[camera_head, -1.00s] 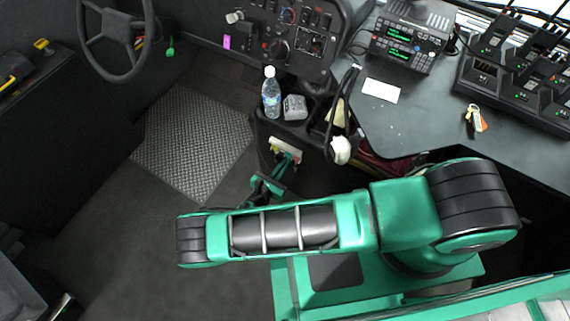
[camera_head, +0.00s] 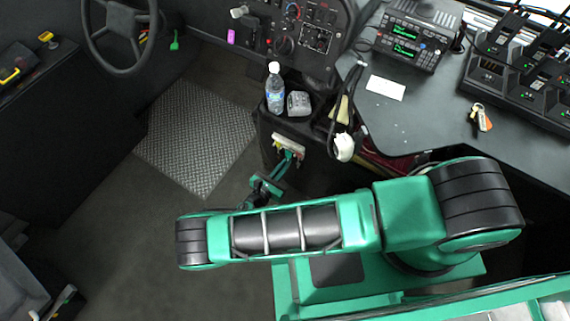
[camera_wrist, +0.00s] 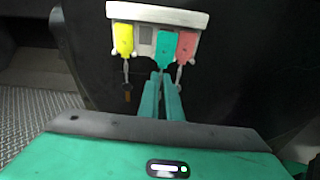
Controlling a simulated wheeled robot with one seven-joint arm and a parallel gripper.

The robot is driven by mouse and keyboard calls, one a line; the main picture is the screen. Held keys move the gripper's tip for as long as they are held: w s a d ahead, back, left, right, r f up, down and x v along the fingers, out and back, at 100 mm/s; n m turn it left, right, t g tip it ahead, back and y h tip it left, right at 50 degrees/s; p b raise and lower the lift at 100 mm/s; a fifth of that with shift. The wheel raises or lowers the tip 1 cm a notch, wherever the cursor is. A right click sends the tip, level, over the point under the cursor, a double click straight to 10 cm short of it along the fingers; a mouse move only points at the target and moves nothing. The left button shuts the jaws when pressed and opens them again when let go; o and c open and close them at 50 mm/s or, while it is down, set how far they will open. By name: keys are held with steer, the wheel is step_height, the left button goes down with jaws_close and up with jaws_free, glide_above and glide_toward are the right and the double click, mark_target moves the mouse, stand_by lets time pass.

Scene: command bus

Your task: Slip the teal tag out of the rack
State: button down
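The white rack (camera_wrist: 155,13) hangs on the dark console side, in the upper part of the wrist view and near the middle of the head view (camera_head: 289,146). In the wrist view, the teal tag (camera_wrist: 164,48) hangs between an empty grey slot and a pink-red tag (camera_wrist: 187,46). A yellow tag (camera_wrist: 123,40) hangs at left. My gripper (camera_wrist: 162,77) points up at the teal tag from below. Its green fingers are close together at the tag's narrow lower end and look shut on it. They hide anything hanging below. The tag's top is still at the rack.
A water bottle (camera_head: 275,90) and a grey box (camera_head: 299,104) stand on the ledge above the rack. A white plug-like item (camera_head: 344,147) and a black cable hang to the right. The floor at left is open, with a metal tread plate (camera_head: 198,138).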

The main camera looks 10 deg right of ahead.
steer(key=shift+s+a, duration=0.1)
steer(key=v, duration=0.2)
steer(key=f+v, duration=0.1)
steer(key=v, duration=0.2)
steer(key=shift+s+a, duration=0.25)
steer(key=shift+s, duration=0.15)
